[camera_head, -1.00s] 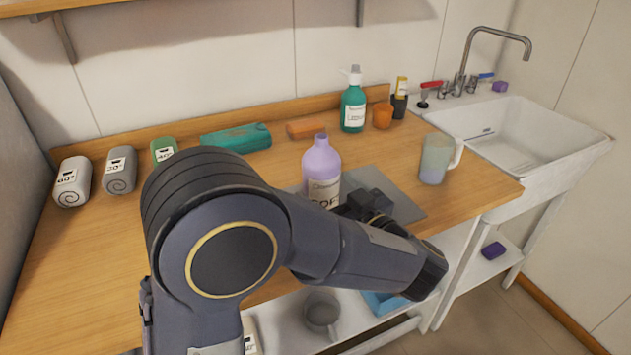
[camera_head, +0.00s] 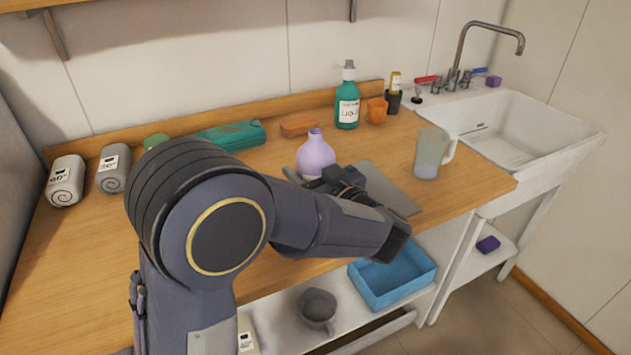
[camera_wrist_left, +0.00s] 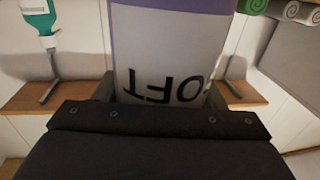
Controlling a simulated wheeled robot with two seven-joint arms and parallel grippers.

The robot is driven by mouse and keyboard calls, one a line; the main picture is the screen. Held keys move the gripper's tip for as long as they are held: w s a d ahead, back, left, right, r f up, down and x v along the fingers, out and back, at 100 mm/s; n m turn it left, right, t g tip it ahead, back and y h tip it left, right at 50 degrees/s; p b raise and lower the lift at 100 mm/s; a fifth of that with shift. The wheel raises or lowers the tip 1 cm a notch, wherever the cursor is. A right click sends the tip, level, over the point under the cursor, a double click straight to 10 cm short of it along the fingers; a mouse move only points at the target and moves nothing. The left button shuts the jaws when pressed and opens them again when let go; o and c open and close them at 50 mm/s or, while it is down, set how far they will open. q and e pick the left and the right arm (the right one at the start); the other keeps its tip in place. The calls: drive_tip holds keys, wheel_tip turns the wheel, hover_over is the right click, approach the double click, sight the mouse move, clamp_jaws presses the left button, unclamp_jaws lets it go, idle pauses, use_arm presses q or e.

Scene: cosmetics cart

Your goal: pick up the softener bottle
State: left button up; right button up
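The softener bottle (camera_head: 315,156) is a lilac bottle with a pale label, upright on the counter in the head view. My left gripper (camera_head: 336,179) is at its near side and hides its label and lower part. In the left wrist view the bottle (camera_wrist_left: 170,50) fills the middle, its label letters "OFT" upside down. One dark finger shows on each side of it, close to its sides. The gripper looks open around the bottle; firm contact is not visible. My right gripper is not in view.
Rolled towels (camera_head: 66,181) lie left. A blue bin (camera_head: 393,277) and grey mug (camera_head: 317,308) sit on the shelf below.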

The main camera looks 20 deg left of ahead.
use_arm(q)
drive_tip(key=c, duration=0.6)
drive_tip(key=shift+r, duration=0.1)
